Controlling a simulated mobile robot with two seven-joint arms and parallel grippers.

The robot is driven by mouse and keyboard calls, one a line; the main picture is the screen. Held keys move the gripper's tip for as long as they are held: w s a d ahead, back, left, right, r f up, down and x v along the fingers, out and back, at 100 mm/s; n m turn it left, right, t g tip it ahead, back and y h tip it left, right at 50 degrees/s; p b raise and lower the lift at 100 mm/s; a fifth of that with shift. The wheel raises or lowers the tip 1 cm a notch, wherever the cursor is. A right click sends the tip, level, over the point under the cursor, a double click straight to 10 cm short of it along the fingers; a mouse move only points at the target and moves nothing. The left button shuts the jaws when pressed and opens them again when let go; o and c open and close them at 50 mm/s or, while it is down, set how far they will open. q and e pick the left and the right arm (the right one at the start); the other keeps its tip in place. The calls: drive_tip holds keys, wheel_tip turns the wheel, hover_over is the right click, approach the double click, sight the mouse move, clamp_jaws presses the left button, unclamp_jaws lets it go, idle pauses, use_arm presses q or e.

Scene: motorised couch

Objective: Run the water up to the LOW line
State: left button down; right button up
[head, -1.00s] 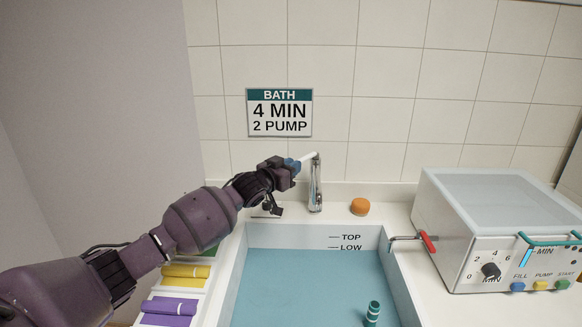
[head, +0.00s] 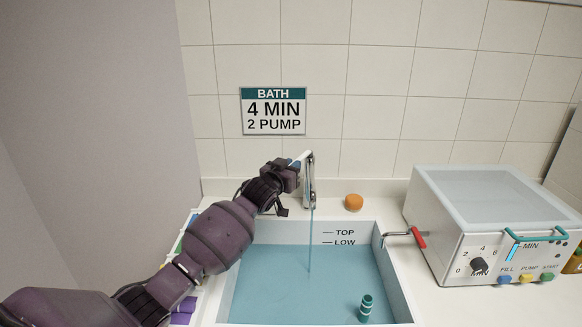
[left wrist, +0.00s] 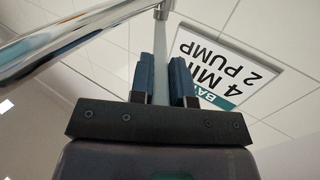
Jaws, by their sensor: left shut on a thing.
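My left gripper (head: 295,164) is shut on the white lever (head: 303,156) of the chrome tap (head: 310,182) at the back of the sink. In the left wrist view the lever (left wrist: 160,60) runs between the two blue-grey fingers. A thin stream of water (head: 310,235) falls from the tap into the sink (head: 280,234). The blue water (head: 265,285) has its edge on the back wall just under the LOW line (head: 344,242). The TOP line (head: 344,233) is above it. My right gripper is out of view.
A red-handled metal lever (head: 418,238) is at the sink's right edge. A white machine (head: 475,235) with a dial and buttons stands right of it. An orange round object (head: 353,202) sits behind the sink. A green striped cylinder (head: 366,308) is in the water.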

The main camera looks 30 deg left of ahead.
use_arm(q)
drive_tip(key=c, duration=1.1)
unclamp_jaws()
drive_tip(key=shift+s+a, duration=0.15)
drive_tip(key=shift+s, duration=2.55)
drive_tip(key=shift+s+a, duration=0.1)
drive_tip(key=shift+s, duration=2.6)
